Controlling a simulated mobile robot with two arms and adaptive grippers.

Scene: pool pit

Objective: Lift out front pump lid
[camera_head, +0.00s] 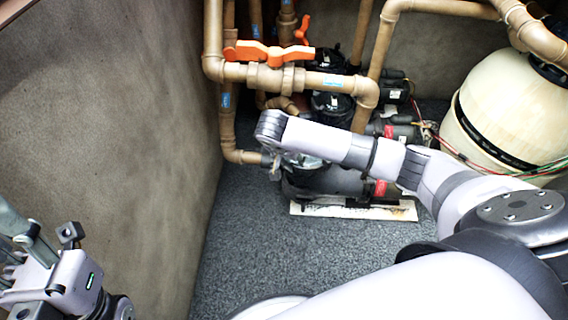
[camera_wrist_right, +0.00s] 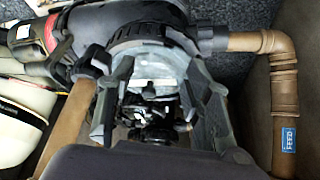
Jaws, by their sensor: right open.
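The front pump (camera_head: 330,182) is a dark body on a pale slab, partly hidden in the head view by my right arm. Its pale, see-through lid (camera_head: 303,161) shows just below that arm. In the right wrist view the lid area (camera_wrist_right: 150,82) is grey and translucent, with dark parts beneath it. My right gripper (camera_wrist_right: 160,112) is open, with its fingers on either side of this area. I cannot tell whether they touch the lid. In the head view my right fingertips are mostly hidden near the pump. My left gripper (camera_head: 50,245) is at the lower left, away from the pump; its opening is unclear.
Tan pipes with orange valve handles (camera_head: 266,54) run above and behind the pump. Another dark pump (camera_head: 331,106) stands further back. A cream tank (camera_head: 515,115) is at the right. A brown wall (camera_head: 110,130) is at the left. The grey floor (camera_head: 250,250) in front is clear.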

